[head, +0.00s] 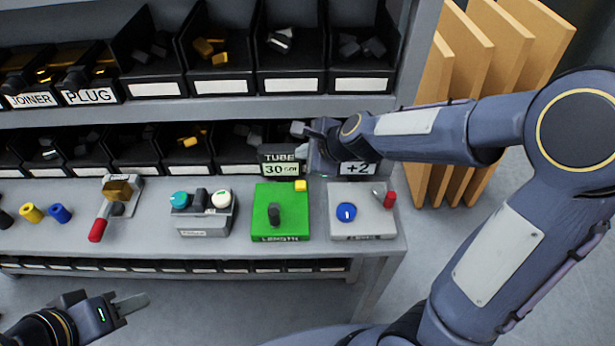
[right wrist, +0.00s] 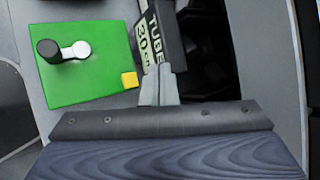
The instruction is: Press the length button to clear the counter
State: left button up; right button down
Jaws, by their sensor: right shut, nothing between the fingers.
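The green length box (head: 262,195) stands on the bench with a small yellow button (head: 300,185) at its far right corner and a dark knob (head: 274,213) in its middle. The box also shows in the right wrist view (right wrist: 85,85), with the yellow button (right wrist: 129,80). The counter sign (head: 280,164) behind it reads TUBE 30 cm. My right gripper (right wrist: 160,75) is shut and empty, its fingers beside the sign and right of the yellow button, apart from it in the picture. My left gripper (head: 132,303) looks shut and empty, low at the left before the bench.
A grey box (head: 203,215) with teal and white buttons stands left. Shelves of black bins rise behind. Wooden boards (head: 500,60) stand at the right.

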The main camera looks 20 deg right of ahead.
jog(key=shift+w+f+m, duration=0.25)
jog(key=shift+w+m, duration=0.25)
jog(key=shift+f, duration=0.15)
jog(key=b, duration=0.8)
send_over(304, 186)
notch_tip(304, 186, down, 8)
jog(key=shift+r, duration=0.1)
jog(key=shift+f+b, duration=0.4)
jog(key=shift+b, duration=0.05)
dwell(1.0)
jog(key=shift+f+b, duration=0.35)
jog(key=shift+f, duration=0.05)
